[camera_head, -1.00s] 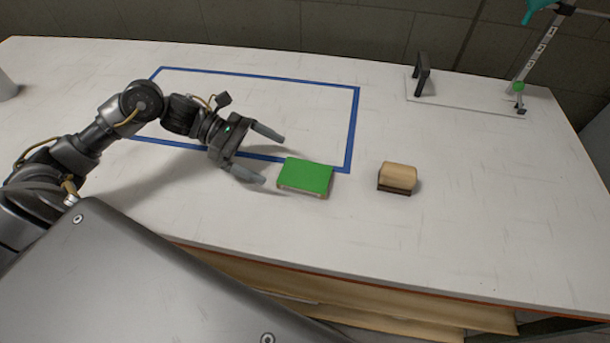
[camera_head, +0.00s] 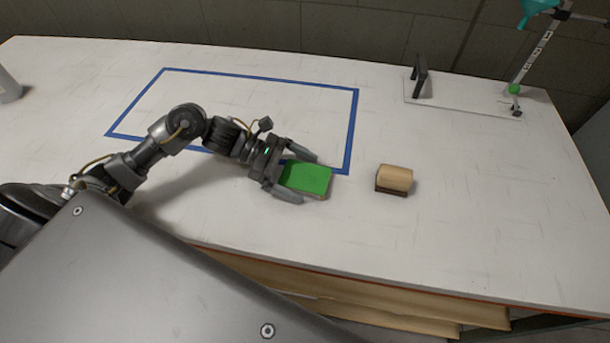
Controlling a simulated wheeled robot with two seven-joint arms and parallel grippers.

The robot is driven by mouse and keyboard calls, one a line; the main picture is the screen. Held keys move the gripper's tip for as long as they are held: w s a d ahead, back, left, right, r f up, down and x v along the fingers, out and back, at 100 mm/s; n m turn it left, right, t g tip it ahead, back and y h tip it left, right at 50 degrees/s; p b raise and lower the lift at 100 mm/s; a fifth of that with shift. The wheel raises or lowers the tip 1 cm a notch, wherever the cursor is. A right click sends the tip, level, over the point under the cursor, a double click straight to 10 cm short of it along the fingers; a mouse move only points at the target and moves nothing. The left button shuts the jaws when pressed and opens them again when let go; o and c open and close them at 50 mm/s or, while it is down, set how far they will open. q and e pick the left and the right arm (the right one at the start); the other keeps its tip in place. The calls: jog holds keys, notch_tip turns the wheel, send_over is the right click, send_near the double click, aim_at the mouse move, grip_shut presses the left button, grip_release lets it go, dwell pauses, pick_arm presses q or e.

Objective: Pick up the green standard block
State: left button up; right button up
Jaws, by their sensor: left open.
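The green standard block (camera_head: 308,178) is a flat slab with a bright green top and a paler side. It lies on the white table, at the front right corner of a blue outlined rectangle. My left gripper (camera_head: 302,178) is open, with one finger along the block's far side and the other along its near side. The block's left end sits between the fingers, close to the palm. I cannot tell whether either finger touches it. My right gripper is not in view.
A tan and dark brown block (camera_head: 394,179) sits a short way right of the green block. A black upright bracket (camera_head: 420,76) and a stand with a teal funnel (camera_head: 535,8) are at the back right.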

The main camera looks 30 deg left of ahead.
pick_arm(q)
jog(key=c, duration=1.1)
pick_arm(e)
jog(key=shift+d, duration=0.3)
